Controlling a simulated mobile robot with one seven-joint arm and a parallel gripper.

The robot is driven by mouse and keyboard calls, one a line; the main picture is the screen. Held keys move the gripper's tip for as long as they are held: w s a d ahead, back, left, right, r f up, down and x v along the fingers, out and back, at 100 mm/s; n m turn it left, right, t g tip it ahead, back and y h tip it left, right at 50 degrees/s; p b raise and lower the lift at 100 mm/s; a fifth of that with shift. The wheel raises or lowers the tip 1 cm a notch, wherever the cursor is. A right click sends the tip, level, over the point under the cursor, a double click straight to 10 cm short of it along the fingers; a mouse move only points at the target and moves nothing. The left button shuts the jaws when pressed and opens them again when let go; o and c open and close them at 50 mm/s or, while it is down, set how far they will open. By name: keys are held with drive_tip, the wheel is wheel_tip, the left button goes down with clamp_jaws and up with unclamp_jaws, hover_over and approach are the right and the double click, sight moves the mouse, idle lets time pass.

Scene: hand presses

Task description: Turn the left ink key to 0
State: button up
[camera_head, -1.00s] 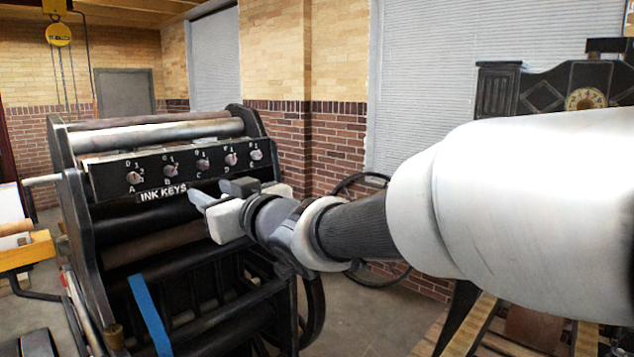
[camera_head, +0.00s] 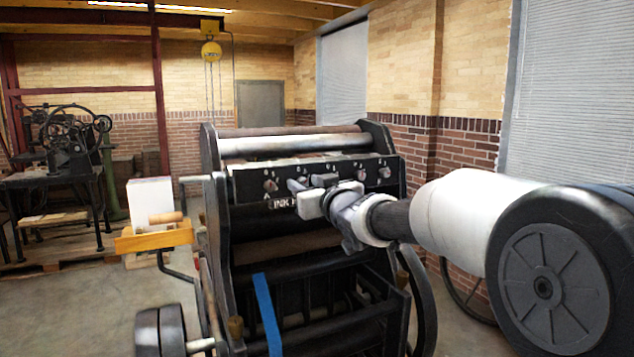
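The press has a black ink key panel (camera_head: 248,183) along its upper front, with several small round ink keys in a row. The leftmost ink key (camera_head: 270,185) shows at the panel's left end, uncovered; its pointer setting is too small to read. My gripper (camera_head: 307,184) is in front of the panel, to the right of the leftmost key, over the keys nearer the middle. Its two fingers look apart, with nothing seen between them. Contact with the panel cannot be told.
Rollers (camera_head: 290,144) lie above the panel. A wooden tray (camera_head: 152,238) and a crank handle stick out at the press's left. A blue strip (camera_head: 267,315) hangs at its front.

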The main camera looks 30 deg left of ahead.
drive_tip(key=shift+w+a, duration=0.3)
drive_tip(key=shift+a, duration=0.05)
drive_tip(key=shift+c, duration=0.3)
clamp_jaws()
drive_tip(key=shift+f+n+b, duration=0.15)
drive_tip(key=shift+n+b, duration=0.25)
drive_tip(key=shift+b, duration=0.05)
drive_tip(key=n+b, duration=0.2)
drive_tip(key=shift+n+b, duration=1.6)
drive_tip(key=shift+n, duration=1)
